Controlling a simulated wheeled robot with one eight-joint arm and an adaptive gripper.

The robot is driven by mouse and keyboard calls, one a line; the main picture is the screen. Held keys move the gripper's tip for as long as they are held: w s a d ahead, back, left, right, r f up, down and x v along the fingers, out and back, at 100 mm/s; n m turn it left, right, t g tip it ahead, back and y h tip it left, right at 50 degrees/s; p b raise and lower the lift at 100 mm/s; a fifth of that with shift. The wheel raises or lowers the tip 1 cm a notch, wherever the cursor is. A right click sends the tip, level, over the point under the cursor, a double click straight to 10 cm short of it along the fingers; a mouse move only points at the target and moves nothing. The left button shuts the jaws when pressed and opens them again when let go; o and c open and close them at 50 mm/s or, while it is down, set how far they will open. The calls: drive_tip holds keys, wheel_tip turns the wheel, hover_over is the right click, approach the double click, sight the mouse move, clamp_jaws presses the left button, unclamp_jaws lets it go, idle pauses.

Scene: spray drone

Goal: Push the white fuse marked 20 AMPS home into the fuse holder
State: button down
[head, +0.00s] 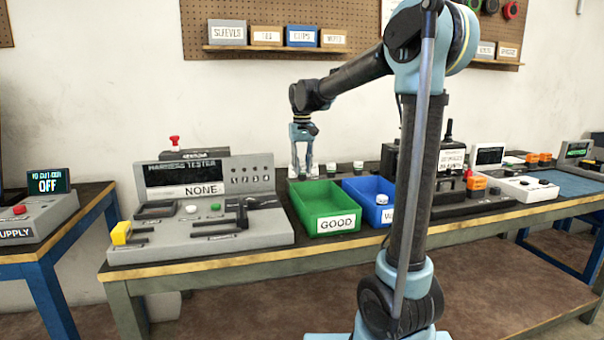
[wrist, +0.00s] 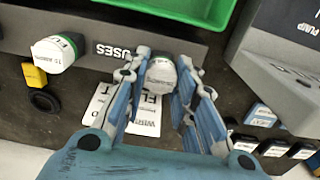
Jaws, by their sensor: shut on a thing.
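My gripper (wrist: 163,88) points down at the grey strip lettered FUSES (wrist: 185,52). Its fingers are shut on a white fuse with a green band (wrist: 161,72), whose marking I cannot read. It looks to be at the strip's edge; whether it is seated or lifted I cannot tell. In the head view my gripper (head: 302,172) is behind the green bin, at the back of the bench. Another white and green fuse (wrist: 48,55), its small marking unclear, stands to the left in the wrist view. I cannot clearly identify the fuse holder.
A green bin marked GOOD (head: 338,224) and a blue bin (head: 381,214) stand in front of the strip. The harness tester (head: 200,205) is to the left. A white printed card (wrist: 142,115), a yellow piece (wrist: 35,75) and a black ring (wrist: 44,101) lie near the strip.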

sight(302, 166)
drive_tip(key=shift+r, duration=0.15)
drive_tip(key=shift+r, duration=2.8)
drive_tip(key=shift+s, duration=0.1)
